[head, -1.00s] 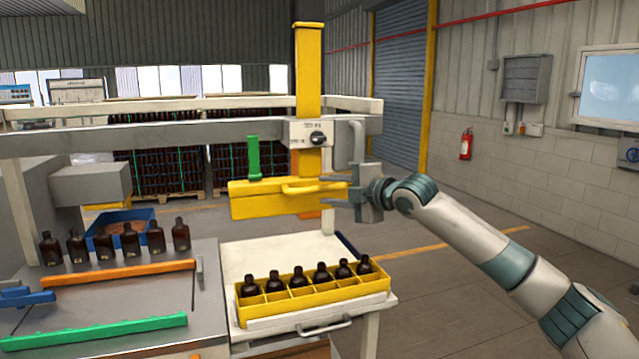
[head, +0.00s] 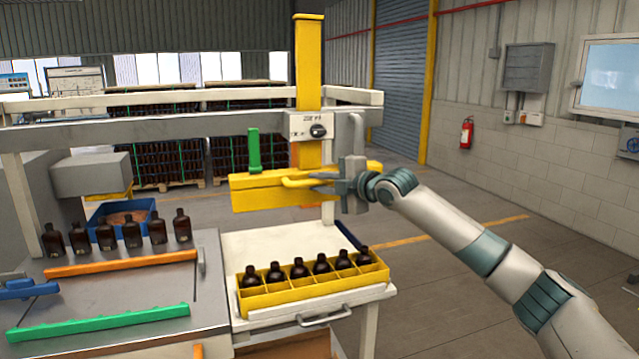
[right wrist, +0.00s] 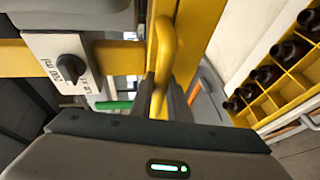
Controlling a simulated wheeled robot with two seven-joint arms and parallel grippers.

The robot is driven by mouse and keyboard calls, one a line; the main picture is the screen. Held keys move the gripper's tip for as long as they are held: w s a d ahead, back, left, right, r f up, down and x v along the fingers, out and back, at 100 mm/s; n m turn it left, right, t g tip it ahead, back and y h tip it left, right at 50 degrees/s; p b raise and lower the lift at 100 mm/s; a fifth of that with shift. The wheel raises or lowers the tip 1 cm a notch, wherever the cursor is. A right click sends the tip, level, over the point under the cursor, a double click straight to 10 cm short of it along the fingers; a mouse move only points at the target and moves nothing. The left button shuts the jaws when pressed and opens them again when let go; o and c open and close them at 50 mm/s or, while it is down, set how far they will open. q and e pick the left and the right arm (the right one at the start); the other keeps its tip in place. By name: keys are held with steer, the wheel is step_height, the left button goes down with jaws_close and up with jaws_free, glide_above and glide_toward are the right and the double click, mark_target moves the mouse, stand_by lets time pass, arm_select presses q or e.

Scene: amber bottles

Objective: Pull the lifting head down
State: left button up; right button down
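The lifting head is a yellow horizontal box (head: 262,196) on a tall yellow mast (head: 309,60), hanging above the white table. A yellow bar handle (head: 290,183) sticks out of its front; the handle also shows in the right wrist view (right wrist: 166,45). My right gripper (head: 318,183) is at the handle's right end. In the right wrist view its two fingers (right wrist: 163,98) lie close on either side of the handle and look shut on it. The fingers' exact contact is partly hidden. My left gripper is in neither view.
Below the head, a yellow divided crate (head: 312,289) with several amber bottles stands at the table's front. More amber bottles (head: 132,232) stand on the left bench, behind an orange rail (head: 120,265). A grey cross beam (head: 200,127) runs behind the head. Open floor lies right.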

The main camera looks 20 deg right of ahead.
step_height(320, 180, down, 22)
steer(key=b, duration=0.7)
steer(key=shift+r, duration=0.25)
steer(key=shift+s+f, duration=0.1)
steer(key=c, duration=2)
jaws_free()
steer(key=shift+c, duration=0.2)
steer(key=o, duration=0.4)
steer(key=shift+c, duration=0.2)
steer(key=shift+r, duration=0.25)
